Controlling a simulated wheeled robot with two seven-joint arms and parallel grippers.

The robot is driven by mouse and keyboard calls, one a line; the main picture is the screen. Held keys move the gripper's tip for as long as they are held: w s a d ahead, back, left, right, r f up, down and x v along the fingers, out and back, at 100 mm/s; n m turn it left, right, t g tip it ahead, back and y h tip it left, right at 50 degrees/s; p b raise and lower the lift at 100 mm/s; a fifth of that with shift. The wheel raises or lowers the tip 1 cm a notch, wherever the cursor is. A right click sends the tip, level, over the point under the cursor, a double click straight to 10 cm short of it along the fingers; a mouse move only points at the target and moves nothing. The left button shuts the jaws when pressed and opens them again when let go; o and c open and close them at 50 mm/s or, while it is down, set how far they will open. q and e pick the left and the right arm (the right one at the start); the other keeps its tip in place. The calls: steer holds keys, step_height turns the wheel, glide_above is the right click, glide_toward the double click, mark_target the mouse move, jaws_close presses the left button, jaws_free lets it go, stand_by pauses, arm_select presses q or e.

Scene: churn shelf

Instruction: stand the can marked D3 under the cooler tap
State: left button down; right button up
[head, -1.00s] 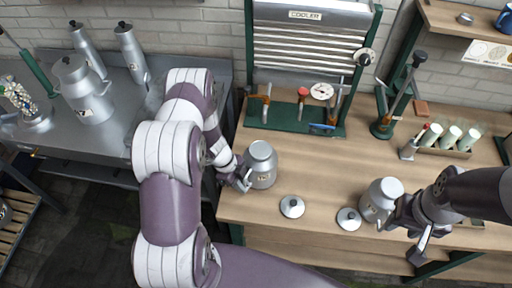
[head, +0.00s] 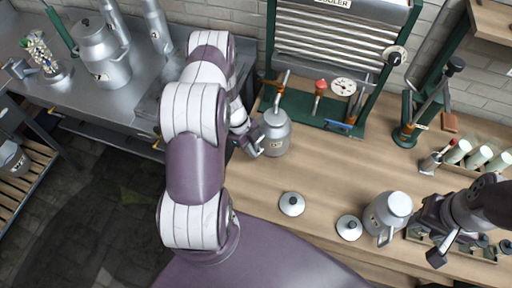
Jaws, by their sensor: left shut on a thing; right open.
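My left gripper (head: 256,139) is shut on a grey metal can (head: 277,136) with a small label too small to read surely. The can is upright at the front of the cooler (head: 340,35), close below its left tap (head: 281,88). I cannot tell whether its mouth is exactly under the spout or whether its base touches the bench. A second similar can (head: 386,214) stands at the bench's front right; its label is not readable. My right gripper (head: 445,246) is open and empty, just right of that second can.
Two round lids (head: 291,204) (head: 349,228) lie on the wooden bench (head: 325,180). A green stand with a lever (head: 408,133) and a rack of pale cylinders (head: 478,158) are at the right. A metal counter (head: 62,95) with a large churn (head: 104,58) is at the left.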

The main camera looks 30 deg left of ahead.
arm_select(q)
steer(key=shift+s+a+f, duration=0.1)
steer(key=shift+s+a, duration=0.1)
steer(key=shift+a, duration=0.05)
steer(key=shift+w+a+f, duration=0.1)
steer(key=shift+a+f, duration=0.05)
steer(key=shift+f, duration=0.1)
steer(key=c, duration=1.1)
jaws_free()
steer(key=shift+w+f, duration=0.1)
steer(key=shift+w, duration=0.4)
steer(key=shift+d, duration=0.25)
steer(key=shift+s, duration=0.15)
steer(key=shift+s+r, duration=0.15)
steer(key=shift+r, duration=0.3)
steer(key=b+v, duration=0.2)
steer(key=v, duration=0.9)
steer(key=shift+a+r, duration=0.3)
steer(key=shift+a, duration=0.05)
arm_select(e)
steer(key=shift+w+a+f, duration=0.15)
steer(key=shift+a+f, duration=0.05)
steer(key=shift+f, duration=0.35)
steer(key=shift+w+a+f, duration=0.15)
steer(key=shift+f, duration=0.4)
